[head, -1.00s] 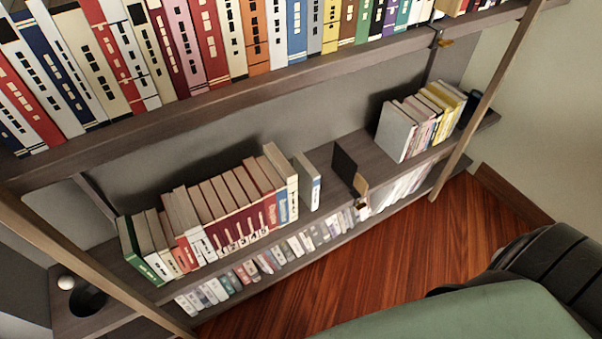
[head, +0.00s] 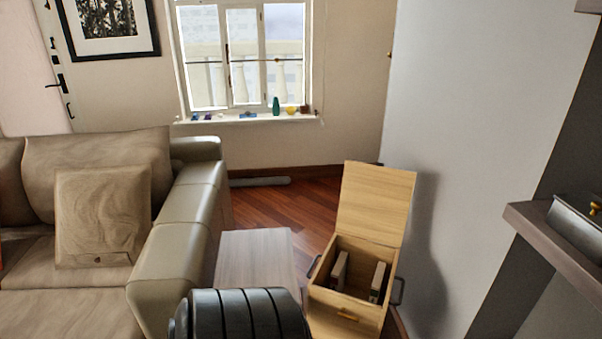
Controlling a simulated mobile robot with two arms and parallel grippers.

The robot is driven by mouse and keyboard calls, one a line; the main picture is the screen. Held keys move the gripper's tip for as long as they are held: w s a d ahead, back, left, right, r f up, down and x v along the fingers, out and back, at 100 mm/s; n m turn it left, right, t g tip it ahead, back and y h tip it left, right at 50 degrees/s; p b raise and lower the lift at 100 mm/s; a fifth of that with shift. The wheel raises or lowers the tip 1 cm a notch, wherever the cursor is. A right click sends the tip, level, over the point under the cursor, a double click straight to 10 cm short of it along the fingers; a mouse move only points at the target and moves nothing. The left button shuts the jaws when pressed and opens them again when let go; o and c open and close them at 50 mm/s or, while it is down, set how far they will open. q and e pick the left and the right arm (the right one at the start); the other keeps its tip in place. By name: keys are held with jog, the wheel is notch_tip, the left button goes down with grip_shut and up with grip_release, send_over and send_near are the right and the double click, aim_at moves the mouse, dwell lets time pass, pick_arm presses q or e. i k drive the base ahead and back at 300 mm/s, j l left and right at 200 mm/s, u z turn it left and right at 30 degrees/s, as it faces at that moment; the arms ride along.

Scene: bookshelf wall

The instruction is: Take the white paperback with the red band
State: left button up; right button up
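I see no white paperback with a red band in the head view. An open wooden box (head: 326,297) stands on the floor right of the middle, its lid raised. Inside stand two thin book-like items, a pale one on the left (head: 340,270) and another on the right (head: 377,281). Their covers are too small to tell. Neither of my grippers is in view. A black ribbed part of my own arm shows at the bottom.
A beige sofa (head: 178,225) with a cushion (head: 102,215) fills the left. A low wooden table (head: 254,258) stands between sofa and box. A shelf edge (head: 540,225) bearing a metal box (head: 580,228) juts in at right. Bare floor (head: 280,210) lies behind the table.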

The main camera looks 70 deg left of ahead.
aim_at(337, 273)
jog(key=u, duration=2)
jog(key=i+l+u, duration=0.1)
jog(key=u, duration=0.2)
